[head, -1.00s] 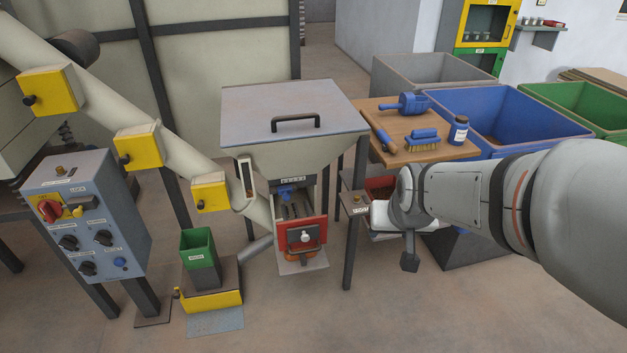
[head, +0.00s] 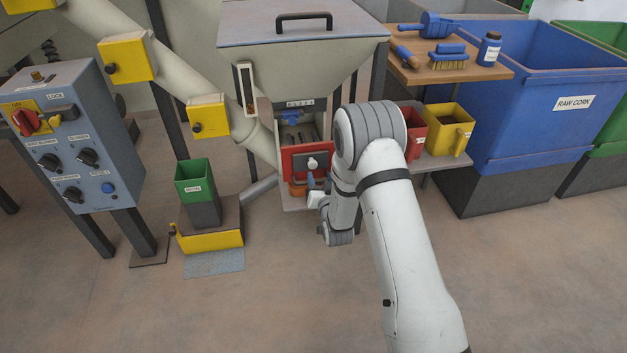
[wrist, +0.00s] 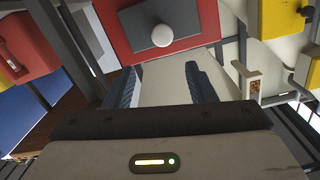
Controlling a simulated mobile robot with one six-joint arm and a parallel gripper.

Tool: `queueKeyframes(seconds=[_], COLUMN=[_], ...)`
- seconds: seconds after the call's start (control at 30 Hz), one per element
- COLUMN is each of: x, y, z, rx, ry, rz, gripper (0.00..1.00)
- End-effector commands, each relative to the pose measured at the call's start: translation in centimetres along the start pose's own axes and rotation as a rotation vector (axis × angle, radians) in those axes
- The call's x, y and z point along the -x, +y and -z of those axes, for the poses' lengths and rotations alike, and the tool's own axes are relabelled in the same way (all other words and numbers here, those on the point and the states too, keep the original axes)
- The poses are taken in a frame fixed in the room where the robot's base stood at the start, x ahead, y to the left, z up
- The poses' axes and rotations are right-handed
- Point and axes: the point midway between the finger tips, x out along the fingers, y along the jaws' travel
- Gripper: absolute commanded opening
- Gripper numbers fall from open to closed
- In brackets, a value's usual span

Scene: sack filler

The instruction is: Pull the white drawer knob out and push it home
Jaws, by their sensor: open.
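The white knob (head: 312,163) sits on a dark plate on the red drawer front (head: 293,158), low in the hopper's frame. In the wrist view the round white knob (wrist: 162,36) shows whole on its grey plate, on the red front (wrist: 118,38). My gripper (wrist: 162,70) is open and empty, its two blue fingers spread, with the knob beyond the fingertips and roughly centred between them. In the head view my gripper (head: 313,182) is just below and in front of the knob, partly hidden by my wrist. No contact shows.
The hopper (head: 300,50) stands above the drawer. A green bin (head: 195,182) stands left on a yellow-fronted base. A control box (head: 70,130) is far left. The floor in front is clear.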

Motion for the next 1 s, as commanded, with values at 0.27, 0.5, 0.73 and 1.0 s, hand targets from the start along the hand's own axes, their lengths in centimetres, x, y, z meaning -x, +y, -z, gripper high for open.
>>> queueKeyframes(seconds=[0.27, 0.5, 0.73, 1.0], x=[-0.9, -4.8, -7.2, -7.6], y=[-0.3, -0.4, -0.5, -0.6], z=[-2.5, -2.2, -2.0, -1.9], rx=[-0.009, -0.008, -0.007, -0.007], ry=[0.058, 0.058, 0.056, 0.054], rz=[0.024, 0.024, 0.024, 0.024], gripper=[0.50, 0.50, 0.50, 0.50])
